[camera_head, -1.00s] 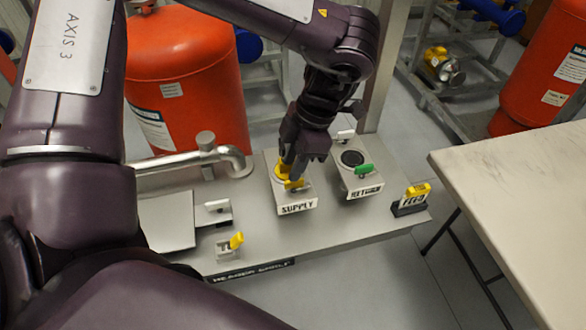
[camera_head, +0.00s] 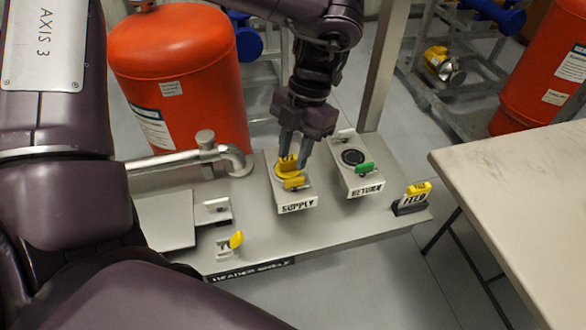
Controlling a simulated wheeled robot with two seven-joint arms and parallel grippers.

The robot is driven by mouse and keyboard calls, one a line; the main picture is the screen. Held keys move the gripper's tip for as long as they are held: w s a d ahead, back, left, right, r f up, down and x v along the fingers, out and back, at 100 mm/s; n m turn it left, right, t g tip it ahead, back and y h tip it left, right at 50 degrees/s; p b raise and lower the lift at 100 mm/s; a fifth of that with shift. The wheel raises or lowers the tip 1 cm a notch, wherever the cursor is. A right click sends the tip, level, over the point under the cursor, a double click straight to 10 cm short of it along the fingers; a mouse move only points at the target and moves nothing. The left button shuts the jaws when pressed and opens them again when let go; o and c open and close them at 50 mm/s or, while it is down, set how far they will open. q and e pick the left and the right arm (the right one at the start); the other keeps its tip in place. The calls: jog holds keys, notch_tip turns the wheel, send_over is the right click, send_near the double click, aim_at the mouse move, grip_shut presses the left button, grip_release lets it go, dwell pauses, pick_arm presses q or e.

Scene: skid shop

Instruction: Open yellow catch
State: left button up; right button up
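The SUPPLY block (camera_head: 297,204) stands on the grey shelf and carries a yellow round piece (camera_head: 287,163) with a small yellow catch (camera_head: 294,183) at its front. My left gripper (camera_head: 295,164) points down over this block. I cannot tell whether the fingers touch either piece. Another yellow lever (camera_head: 236,240) stands raised on a small white bracket at the shelf's front left. My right gripper is not in view.
The RETURN block (camera_head: 366,189) with a green catch (camera_head: 364,169) stands just to the right. A FEED sign (camera_head: 414,199) with a yellow part is at the shelf's right end. An orange tank (camera_head: 180,75) and a pipe (camera_head: 175,159) are behind. A pale table (camera_head: 520,190) is at right.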

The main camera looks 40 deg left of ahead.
pick_arm(q)
jog(key=n+b, duration=0.1)
jog(key=n, duration=0.1)
jog(key=n+h+b, duration=0.1)
jog(key=n, duration=0.1)
jog(key=shift+r+n+h, duration=0.1)
jog(key=shift+n+h, duration=0.2)
jog(key=shift+n, duration=0.1)
jog(key=shift+r+n+b, duration=0.2)
jog(key=shift+n+b, duration=0.35)
jog(key=shift+n, duration=0.45)
jog(key=shift+r, duration=0.15)
jog(key=shift+n+t+h+b, duration=0.45)
jog(key=shift+n+b, duration=0.35)
jog(key=shift+n, duration=0.4)
jog(key=shift+r+n, duration=0.15)
jog(key=shift+n, duration=0.35)
jog(key=shift+r+n+h+b, duration=0.25)
jog(key=shift+n+b, duration=0.05)
jog(key=shift+n, duration=0.2)
